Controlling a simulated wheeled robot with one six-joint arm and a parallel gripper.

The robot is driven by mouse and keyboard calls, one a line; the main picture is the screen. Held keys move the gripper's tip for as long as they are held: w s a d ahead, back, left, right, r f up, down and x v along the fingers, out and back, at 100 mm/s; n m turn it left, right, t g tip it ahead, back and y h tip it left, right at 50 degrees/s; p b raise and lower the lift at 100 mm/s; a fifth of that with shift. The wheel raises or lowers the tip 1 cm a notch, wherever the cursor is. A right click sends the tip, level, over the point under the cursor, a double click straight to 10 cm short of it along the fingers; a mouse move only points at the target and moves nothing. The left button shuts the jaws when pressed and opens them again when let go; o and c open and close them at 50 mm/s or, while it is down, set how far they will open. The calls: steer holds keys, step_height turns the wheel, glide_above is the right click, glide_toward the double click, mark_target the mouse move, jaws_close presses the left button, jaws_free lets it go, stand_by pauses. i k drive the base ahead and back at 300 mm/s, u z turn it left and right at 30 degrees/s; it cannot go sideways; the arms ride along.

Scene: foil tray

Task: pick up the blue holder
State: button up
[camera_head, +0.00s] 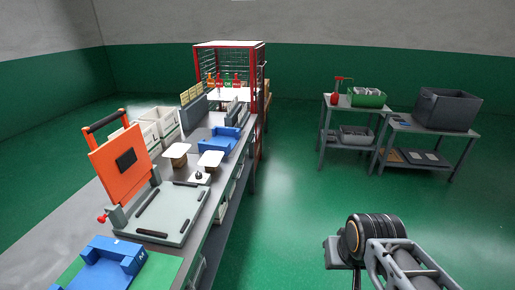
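Two blue holders stand on the long grey workbench at the left. The nearer blue holder (107,264) is at the bottom left on a green mat, cut off by the lower picture edge. The farther blue holder (220,140) sits farther back on the bench. I cannot tell which of the two the task means. Part of my arm shows at the lower right, over the floor and apart from the bench. My gripper's fingers do not show, and nothing of mine touches either holder.
An orange hinged press (120,165) with a grey base plate (168,212) stands between the holders. White bins (158,126) and a red-framed rack (230,46) are behind. Shelved tables with a green crate (367,98) and a dark bin (447,108) stand right. The green floor between is clear.

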mark_target(224, 139)
steer(key=z, duration=0.45)
steer(key=i, duration=1.9)
steer(key=u, duration=1.4)
steer(key=i, duration=0.9)
steer(key=u, duration=1.3)
steer(key=i, duration=0.25)
steer(key=u, duration=0.2)
